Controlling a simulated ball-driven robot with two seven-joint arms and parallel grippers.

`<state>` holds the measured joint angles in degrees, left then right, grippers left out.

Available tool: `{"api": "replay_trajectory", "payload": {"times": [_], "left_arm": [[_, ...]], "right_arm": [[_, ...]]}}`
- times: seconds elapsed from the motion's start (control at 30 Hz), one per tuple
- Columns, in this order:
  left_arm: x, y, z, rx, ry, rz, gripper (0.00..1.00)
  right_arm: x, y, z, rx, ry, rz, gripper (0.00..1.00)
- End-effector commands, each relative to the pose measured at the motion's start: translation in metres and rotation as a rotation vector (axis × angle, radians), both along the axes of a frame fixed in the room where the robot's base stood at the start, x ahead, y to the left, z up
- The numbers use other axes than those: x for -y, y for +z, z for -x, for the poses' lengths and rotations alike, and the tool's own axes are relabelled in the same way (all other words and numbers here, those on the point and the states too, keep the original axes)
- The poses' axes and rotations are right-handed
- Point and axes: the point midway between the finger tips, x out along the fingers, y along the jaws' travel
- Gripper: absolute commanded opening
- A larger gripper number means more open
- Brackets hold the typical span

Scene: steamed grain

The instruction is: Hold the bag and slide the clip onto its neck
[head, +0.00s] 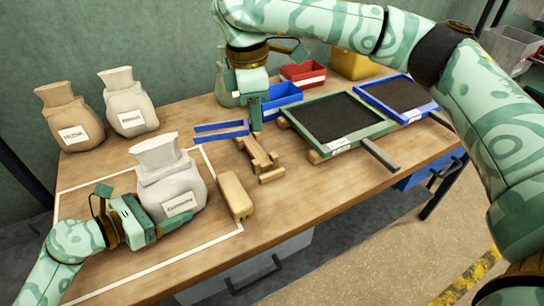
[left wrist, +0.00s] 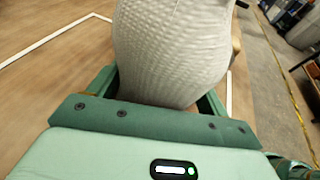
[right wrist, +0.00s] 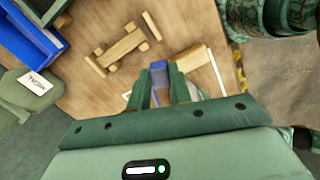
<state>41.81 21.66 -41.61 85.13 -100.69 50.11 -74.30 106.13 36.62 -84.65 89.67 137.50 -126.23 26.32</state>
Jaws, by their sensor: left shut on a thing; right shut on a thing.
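The white bag (head: 172,190) stands upright inside the white outline on the table, its pinched neck (head: 158,153) and flared top free. My left gripper (head: 165,220) is shut around the lower body of the bag; the left wrist view shows the bag's woven side (left wrist: 172,50) between the fingers. My right gripper (head: 256,122) points down and is shut on the blue clip (head: 220,132). The clip's two long prongs point left toward the bag, apart from its neck. In the right wrist view the clip (right wrist: 159,72) shows only partly between the fingers.
A wooden block (head: 236,195) lies right of the bag and a wooden stand (head: 258,157) below the clip. A tan bag (head: 68,115) and another white bag (head: 128,103) stand behind. A green-framed tray (head: 350,140), blue bin (head: 283,97) and red bin (head: 303,74) fill the right.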

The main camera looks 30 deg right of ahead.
Motion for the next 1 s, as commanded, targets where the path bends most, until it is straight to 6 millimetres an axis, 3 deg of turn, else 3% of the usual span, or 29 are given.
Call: {"api": "replay_trajectory", "payload": {"times": [0.13, 0.3, 0.8, 1.0], "left_arm": [[0.0, -0.001, 0.001, -0.005, -0.002, 0.0, 0.65], [0.0, -0.001, 0.001, -0.005, -0.002, 0.0, 0.65], [0.0, -0.001, 0.001, -0.005, -0.002, -0.001, 0.65], [0.0, -0.001, 0.001, -0.005, -0.001, -0.001, 0.65]], "right_arm": [[0.001, 0.022, -0.02, 0.009, 0.237, -0.036, 0.0], [0.002, 0.032, -0.029, 0.008, 0.37, -0.056, 0.0], [-0.012, -0.007, -0.028, 0.008, 0.385, -0.058, 0.0], [-0.021, -0.007, -0.028, 0.008, 0.386, -0.056, 0.0]]}}
